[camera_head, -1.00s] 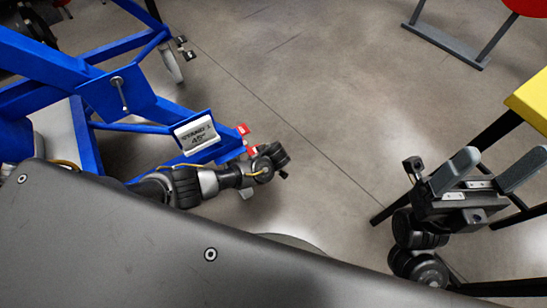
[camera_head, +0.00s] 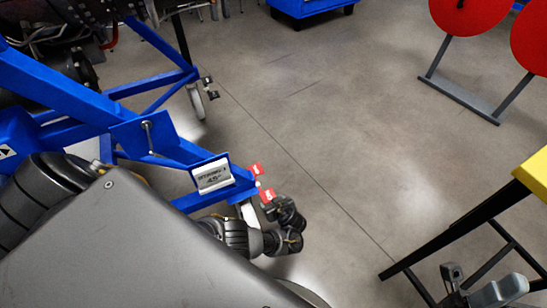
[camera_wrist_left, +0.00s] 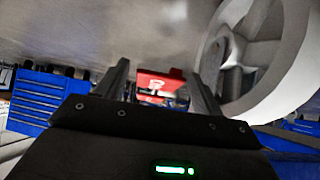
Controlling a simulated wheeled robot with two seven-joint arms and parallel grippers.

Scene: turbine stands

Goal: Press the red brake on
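Two small red brake tabs show at the end of the blue stand (camera_head: 150,140) in the head view: an upper tab (camera_head: 256,169) and a lower tab (camera_head: 267,195). My left gripper (camera_head: 285,210) is right beside the lower tab; its fingers are hard to make out there. In the left wrist view a red brake pedal (camera_wrist_left: 158,82) shows between the two spread fingers of my left gripper (camera_wrist_left: 158,70), with nothing gripped; I cannot tell whether they touch it. My right gripper (camera_head: 477,280) is at the lower right, partly cut off, fingers apart and empty.
A white caster wheel (camera_wrist_left: 265,60) stands close to the right finger in the left wrist view. A yellow-topped table (camera_head: 535,172) with black legs is at the right. Red discs on a grey stand (camera_head: 460,95) are at the back right. The middle floor is clear.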

